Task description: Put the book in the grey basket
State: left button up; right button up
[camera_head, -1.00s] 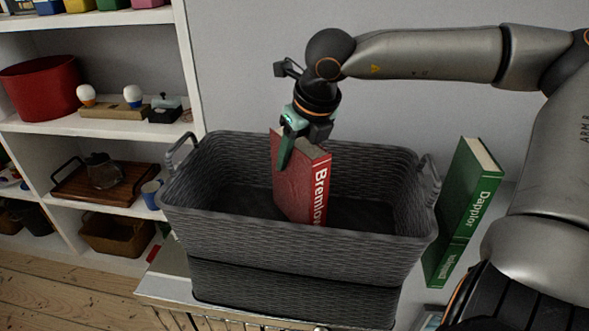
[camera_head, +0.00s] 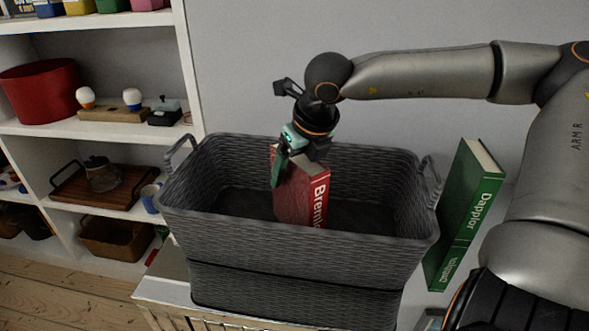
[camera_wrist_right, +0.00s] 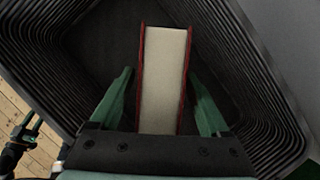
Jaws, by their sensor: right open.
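The grey basket (camera_head: 300,255) is a woven bin with two handles, standing on a light stand. The red book (camera_head: 302,196), with white lettering on its spine, stands upright inside the basket, its lower part hidden by the front wall. My right gripper (camera_head: 283,172) is over the top of the book inside the basket. In the right wrist view, the book (camera_wrist_right: 163,80) lies between the two green fingers (camera_wrist_right: 165,100), with a gap on each side; the fingers are open.
A green book (camera_head: 468,215) stands upright right of the basket. White shelves (camera_head: 100,130) at the left hold a red pot (camera_head: 40,90), a wooden tray (camera_head: 85,190) and a brown basket (camera_head: 110,238). The basket's left side inside is free.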

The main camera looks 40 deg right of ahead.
jog(key=shift+r+p, duration=0.2)
jog(key=shift+p, duration=0.1)
jog(key=p+v, duration=0.1)
jog(key=v, duration=1.1)
jog(key=shift+a+f, duration=0.1)
jog(key=shift+f, duration=0.05)
